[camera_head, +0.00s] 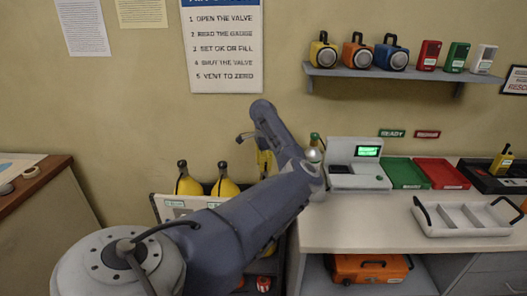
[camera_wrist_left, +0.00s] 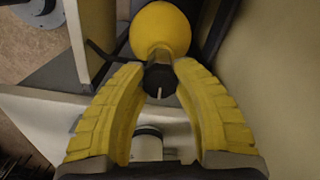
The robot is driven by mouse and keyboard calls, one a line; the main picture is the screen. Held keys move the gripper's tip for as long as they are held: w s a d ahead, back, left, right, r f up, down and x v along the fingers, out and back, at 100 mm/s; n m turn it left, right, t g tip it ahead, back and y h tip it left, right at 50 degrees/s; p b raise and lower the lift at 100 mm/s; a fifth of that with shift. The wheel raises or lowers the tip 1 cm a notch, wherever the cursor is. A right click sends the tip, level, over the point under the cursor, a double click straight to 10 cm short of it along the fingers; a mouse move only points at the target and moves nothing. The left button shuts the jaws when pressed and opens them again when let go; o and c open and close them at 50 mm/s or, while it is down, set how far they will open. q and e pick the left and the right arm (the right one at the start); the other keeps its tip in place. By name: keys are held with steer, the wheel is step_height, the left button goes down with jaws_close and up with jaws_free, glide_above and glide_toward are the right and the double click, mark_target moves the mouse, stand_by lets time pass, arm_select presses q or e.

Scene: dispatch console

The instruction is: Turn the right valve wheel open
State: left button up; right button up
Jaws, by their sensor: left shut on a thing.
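Two yellow cylinders (camera_head: 188,186) (camera_head: 224,188) with black tops stand in a rack left of my left arm in the head view. My left gripper (camera_head: 264,163) is at the right end of this rack, partly hidden by my arm. In the left wrist view its yellow fingers (camera_wrist_left: 160,75) are shut on a black valve wheel (camera_wrist_left: 160,82) with a pale mark. The wheel sits on the neck of a yellow cylinder (camera_wrist_left: 160,30). My arm hides this wheel in the head view. My right gripper is not in view.
The rack's pale front panel (camera_head: 180,206) stands below the cylinders. To the right, a counter (camera_head: 350,232) holds a green-screened device (camera_head: 357,172), a green tray (camera_head: 404,174), a red tray (camera_head: 442,174) and a white divided tray (camera_head: 466,220). A wooden table (camera_head: 48,172) is at left.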

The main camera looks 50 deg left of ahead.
arm_select(q)
steer(key=shift+n, duration=0.5)
jaws_close()
steer(key=o, duration=1.2)
jaws_free()
steer(key=shift+o, duration=0.4)
steer(key=shift+r, duration=0.1)
step_height(320, 180, up, 12)
